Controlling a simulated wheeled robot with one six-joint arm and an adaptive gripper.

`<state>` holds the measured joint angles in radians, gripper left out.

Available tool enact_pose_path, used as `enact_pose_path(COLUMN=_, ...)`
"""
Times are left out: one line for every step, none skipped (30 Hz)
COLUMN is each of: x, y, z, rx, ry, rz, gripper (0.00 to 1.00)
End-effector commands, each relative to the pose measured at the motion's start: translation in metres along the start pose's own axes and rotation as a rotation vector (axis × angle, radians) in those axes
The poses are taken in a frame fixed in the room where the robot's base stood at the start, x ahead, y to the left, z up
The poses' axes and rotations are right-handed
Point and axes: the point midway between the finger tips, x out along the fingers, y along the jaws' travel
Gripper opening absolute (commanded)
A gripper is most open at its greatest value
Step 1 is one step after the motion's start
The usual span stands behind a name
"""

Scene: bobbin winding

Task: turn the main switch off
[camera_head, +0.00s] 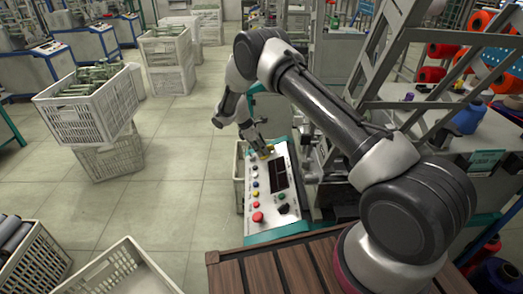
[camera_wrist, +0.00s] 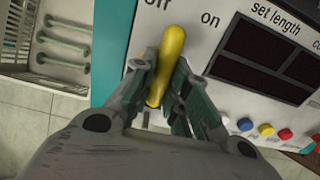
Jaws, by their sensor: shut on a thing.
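The main switch is a yellow handle (camera_wrist: 172,62) on the white control panel (camera_head: 285,200). In the wrist view its upper end lies below the gap between the words "off" and "on", and its lower end is between my fingers. My gripper (camera_wrist: 168,92) is shut on the handle, with a finger on each side. In the head view my gripper (camera_head: 262,149) is at the far end of the panel and mostly hides the switch. The switch's base is hidden by the fingers.
The panel also carries dark displays (camera_wrist: 266,60), a row of coloured buttons (camera_wrist: 265,130) and a red mushroom button (camera_head: 258,217). A crate (camera_wrist: 60,45) stands left of the panel. A metal frame (camera_head: 395,60) rises to the right.

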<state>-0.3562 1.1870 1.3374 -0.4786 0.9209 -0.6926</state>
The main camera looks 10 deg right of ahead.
Motion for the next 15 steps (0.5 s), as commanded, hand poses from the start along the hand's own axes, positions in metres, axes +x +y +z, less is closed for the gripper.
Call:
enact_pose_path(x=-0.0004, y=0.0002, z=-0.0001, rx=-0.042, ry=0.0, rz=0.001, gripper=0.0)
enact_pose_path(x=-0.0005, y=0.0003, z=-0.0001, rx=-0.07, ry=0.0, rz=0.001, gripper=0.0)
enact_pose_path(x=-0.0004, y=0.0003, z=-0.0001, rx=-0.106, ry=0.0, rz=0.002, gripper=0.0)
enact_pose_path(x=-0.0005, y=0.0004, z=-0.0001, rx=-0.133, ry=0.0, rz=0.002, gripper=0.0)
enact_pose_path(x=-0.0004, y=0.0004, z=-0.0001, rx=-0.159, ry=0.0, rz=0.002, gripper=0.0)
enact_pose_path(x=-0.0005, y=0.0005, z=-0.0001, rx=-0.193, ry=0.0, rz=0.002, gripper=0.0)
enact_pose_path(x=-0.0005, y=0.0006, z=-0.0002, rx=-0.218, ry=0.0, rz=0.003, gripper=0.0)
enact_pose_path(x=-0.0005, y=0.0006, z=-0.0002, rx=-0.242, ry=0.001, rz=0.003, gripper=0.0)
enact_pose_path(x=-0.0005, y=0.0007, z=-0.0002, rx=-0.273, ry=0.001, rz=0.003, gripper=0.0)
enact_pose_path(x=-0.0005, y=0.0007, z=-0.0002, rx=-0.294, ry=0.001, rz=0.003, gripper=0.0)
enact_pose_path(x=-0.0005, y=0.0008, z=-0.0003, rx=-0.314, ry=0.001, rz=0.004, gripper=0.0)
enact_pose_path(x=-0.0006, y=0.0009, z=-0.0002, rx=-0.341, ry=0.001, rz=0.004, gripper=0.0)
enact_pose_path(x=-0.0005, y=0.0009, z=-0.0003, rx=-0.359, ry=0.001, rz=0.004, gripper=0.0)
enact_pose_path(x=-0.0006, y=0.001, z=-0.0003, rx=-0.376, ry=0.001, rz=0.004, gripper=0.0)
enact_pose_path(x=-0.0006, y=0.001, z=-0.0003, rx=-0.398, ry=0.001, rz=0.005, gripper=0.0)
